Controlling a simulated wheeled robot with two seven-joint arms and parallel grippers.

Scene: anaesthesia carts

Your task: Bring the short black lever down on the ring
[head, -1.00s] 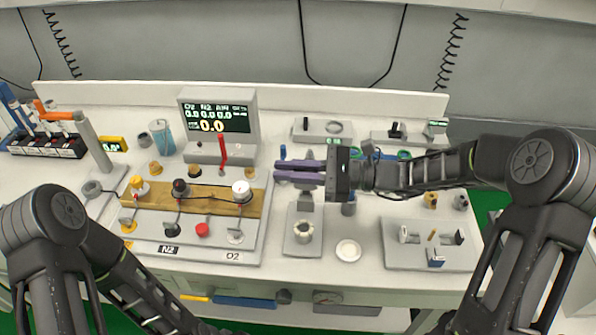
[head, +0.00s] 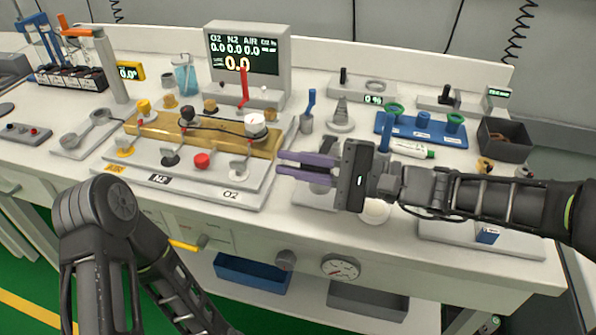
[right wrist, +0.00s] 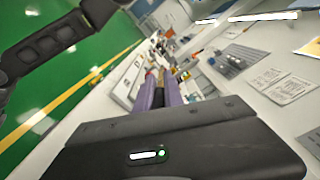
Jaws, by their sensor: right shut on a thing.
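My right gripper (head: 293,165) has its purple fingers shut over the small grey plate (head: 306,199) at the front of the bench. The short black lever is at the fingers and mostly hidden by them; only a dark sliver shows between the fingers in the right wrist view (right wrist: 158,93). The ring on that plate is covered by the fingers and gripper body, so I cannot tell whether lever and ring touch. My left arm comes in at lower left; its gripper is out of view.
The gas panel (head: 262,183) with red and white knobs stands just left of the fingers. A blue-handled tool (head: 310,103) and grey cone (head: 341,117) stand behind. A blue rack (head: 435,133) and dark bin (head: 503,140) are at right. The bench front edge is close.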

